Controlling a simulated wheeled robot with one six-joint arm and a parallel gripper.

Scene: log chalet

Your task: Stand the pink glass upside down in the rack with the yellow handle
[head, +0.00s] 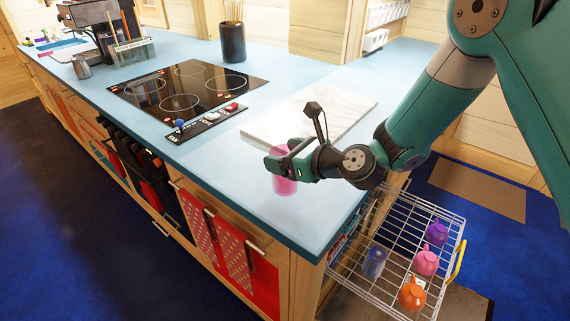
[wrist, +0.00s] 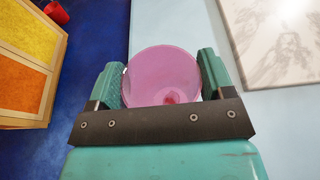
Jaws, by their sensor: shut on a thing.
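The pink glass (head: 284,186) is held between the fingers of my gripper (head: 279,165), over the counter near its front edge. In the wrist view the glass (wrist: 163,77) sits between both green fingers (wrist: 162,85), its round rim facing the camera. I cannot tell whether its base touches the counter. The wire rack (head: 398,215) with the yellow handle (head: 458,261) is at the lower right of the head view, pulled out beside the counter's end and below its top. My gripper is above and left of it.
The rack holds a blue glass (head: 374,262) at left and purple (head: 437,233), pink (head: 426,262) and orange (head: 412,295) cups at right; bare wires show between. A marble board (head: 350,108) lies behind my gripper. A black cooktop (head: 188,87) is farther left.

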